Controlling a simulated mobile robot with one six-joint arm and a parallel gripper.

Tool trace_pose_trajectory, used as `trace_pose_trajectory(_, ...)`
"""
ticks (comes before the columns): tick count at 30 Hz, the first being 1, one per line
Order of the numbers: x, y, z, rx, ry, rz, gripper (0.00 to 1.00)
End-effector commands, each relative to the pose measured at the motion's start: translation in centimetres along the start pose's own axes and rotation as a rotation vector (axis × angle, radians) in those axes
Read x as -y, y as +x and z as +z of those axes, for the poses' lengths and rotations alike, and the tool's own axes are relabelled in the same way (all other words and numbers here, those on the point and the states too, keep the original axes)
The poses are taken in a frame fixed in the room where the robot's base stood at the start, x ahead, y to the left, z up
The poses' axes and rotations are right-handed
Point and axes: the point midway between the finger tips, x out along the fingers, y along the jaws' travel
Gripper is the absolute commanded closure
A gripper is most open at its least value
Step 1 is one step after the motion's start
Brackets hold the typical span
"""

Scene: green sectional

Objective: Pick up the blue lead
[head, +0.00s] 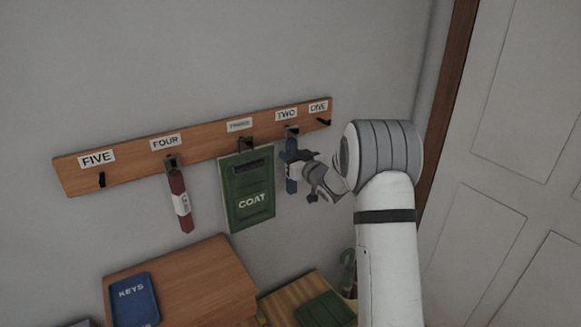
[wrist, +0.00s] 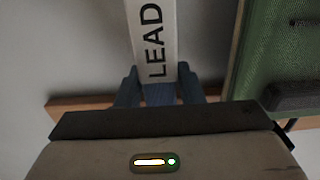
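The blue lead (head: 291,172) hangs from the hook under the TWO label in the head view. In the wrist view its white LEAD label (wrist: 153,38) runs up from between my fingers, with blue strap below it. My gripper (head: 308,172) is at the lead from the right in the head view, partly covering it. In the wrist view, my gripper (wrist: 158,82) has one finger on each side of the lead, close to its edges. Whether the fingers press on it cannot be told.
A green COAT pouch (head: 247,190) hangs close beside the lead, left in the head view. A red lead (head: 181,200) hangs under FOUR on the wooden rack (head: 205,142). A wooden cabinet (head: 195,280) with a blue KEYS tray (head: 133,302) stands below. A door (head: 520,160) is at right.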

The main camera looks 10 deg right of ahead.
Motion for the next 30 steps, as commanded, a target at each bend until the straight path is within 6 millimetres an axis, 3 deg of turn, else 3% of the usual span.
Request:
trace_pose_trajectory(10, 0.0, 0.0, 0.0, 0.000, 0.000, 0.000, 0.95)
trace_pose_trajectory(19, 0.0, 0.0, -0.2, -0.001, -0.001, 0.000, 0.95)
trace_pose_trajectory(25, 0.0, -0.2, -1.6, -0.003, -0.001, 0.000, 0.95)
trace_pose_trajectory(30, 0.0, -3.6, -1.3, -0.001, 0.000, 0.002, 0.95)
